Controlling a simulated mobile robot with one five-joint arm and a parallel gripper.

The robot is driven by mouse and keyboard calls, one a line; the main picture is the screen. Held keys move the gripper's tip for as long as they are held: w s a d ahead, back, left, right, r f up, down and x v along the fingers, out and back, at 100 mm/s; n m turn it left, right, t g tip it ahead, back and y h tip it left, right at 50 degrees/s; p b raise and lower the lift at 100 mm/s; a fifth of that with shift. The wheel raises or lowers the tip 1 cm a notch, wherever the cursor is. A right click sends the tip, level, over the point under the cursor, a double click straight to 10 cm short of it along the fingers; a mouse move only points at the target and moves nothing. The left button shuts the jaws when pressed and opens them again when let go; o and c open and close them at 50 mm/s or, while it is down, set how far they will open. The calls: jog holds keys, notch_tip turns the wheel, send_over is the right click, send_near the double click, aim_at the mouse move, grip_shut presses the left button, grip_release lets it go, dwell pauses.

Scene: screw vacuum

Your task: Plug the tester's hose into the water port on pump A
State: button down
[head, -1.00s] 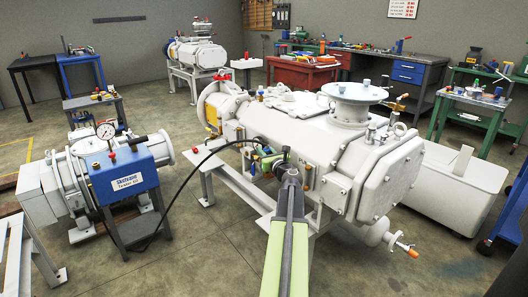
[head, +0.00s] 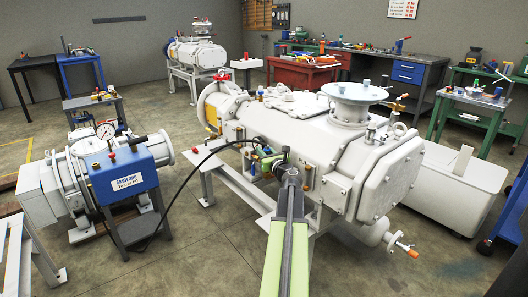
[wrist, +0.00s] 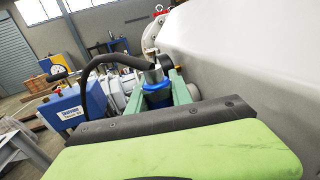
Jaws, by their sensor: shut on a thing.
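The tester (head: 124,178) is a blue box with a round gauge on a dark stand at the left. Its black hose (head: 192,172) arches over to my gripper at the large white pump (head: 290,125), which I take as pump A. In the wrist view, my gripper (wrist: 158,98) is shut on the hose's end. The hose (wrist: 115,58) bends down into a metal fitting (wrist: 153,75) with a blue part below, between the green fingers. In the head view, my gripper (head: 270,160) is beside the pump's near side. The water port cannot be made out; whether the fitting touches it cannot be told.
Brass and coloured fittings (head: 248,150) sit on the pump's side by my gripper. The pump's white frame (head: 235,185) is below. Another white machine (head: 78,165) stands behind the tester. The floor between tester and pump is open.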

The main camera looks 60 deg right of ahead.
jog(key=shift+f+b, duration=0.95)
jog(key=shift+f, duration=0.05)
jog(key=c, duration=1.1)
grip_release()
